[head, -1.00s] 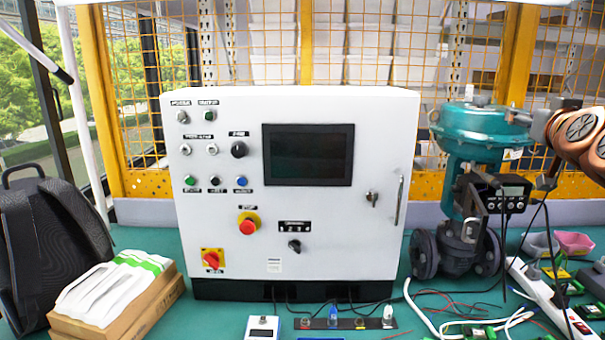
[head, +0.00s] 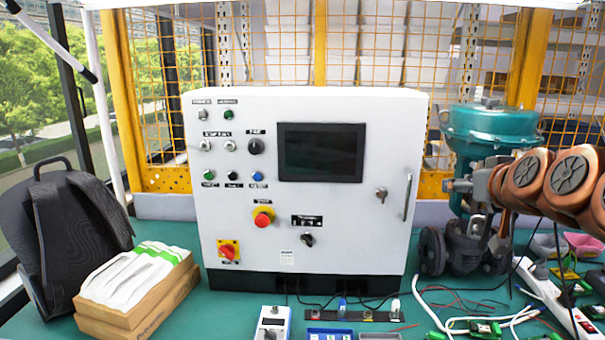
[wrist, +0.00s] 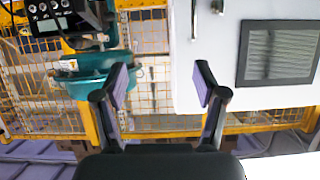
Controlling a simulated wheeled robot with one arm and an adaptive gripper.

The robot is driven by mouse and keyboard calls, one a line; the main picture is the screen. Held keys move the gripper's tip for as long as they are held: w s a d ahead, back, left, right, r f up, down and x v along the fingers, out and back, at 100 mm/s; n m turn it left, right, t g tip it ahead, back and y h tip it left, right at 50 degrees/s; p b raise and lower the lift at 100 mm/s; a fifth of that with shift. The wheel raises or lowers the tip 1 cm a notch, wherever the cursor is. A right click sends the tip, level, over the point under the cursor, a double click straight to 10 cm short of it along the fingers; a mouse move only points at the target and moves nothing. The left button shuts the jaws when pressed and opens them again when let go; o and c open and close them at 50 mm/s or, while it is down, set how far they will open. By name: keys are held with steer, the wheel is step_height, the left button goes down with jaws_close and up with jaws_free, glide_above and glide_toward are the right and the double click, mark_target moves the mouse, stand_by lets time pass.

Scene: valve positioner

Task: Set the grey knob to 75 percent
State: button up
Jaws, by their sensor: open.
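The white control cabinet (head: 350,225) stands on the green table. My gripper (wrist: 162,82) is open and empty in the wrist view, where the scene appears upside down. In the head view my arm reaches in from the right, across the valve and apart from the cabinet. No knob shows between the fingers.
The teal valve (head: 490,135) stands right of the cabinet; its positioner box shows in the wrist view (wrist: 60,15). The cabinet's handle (head: 408,197) sticks out. A red emergency button (head: 262,219) and red switch (head: 229,251) are nearby. Devices and cables crowd the front right.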

steer(key=s+a+f+n+g+y, duration=0.1)
steer(key=s+a+f+g, duration=0.3)
steer(key=s+a+f, duration=0.4)
steer(key=s+a+f+g+y, duration=0.1)
steer(key=s+a+f+g, duration=0.4)
steer(key=f, duration=0.5)
steer(key=s+f+g, duration=0.3)
steer(key=s+f, duration=0.1)
steer(key=s, duration=0.7)
steer(key=s+f+g+h+p, duration=0.1)
steer(key=s+f+g, duration=0.2)
steer(key=s, duration=0.8)
steer(key=shift+s+a+f, duration=0.15)
steer(key=shift+a+f, duration=0.15)
steer(key=shift+f, duration=0.55)
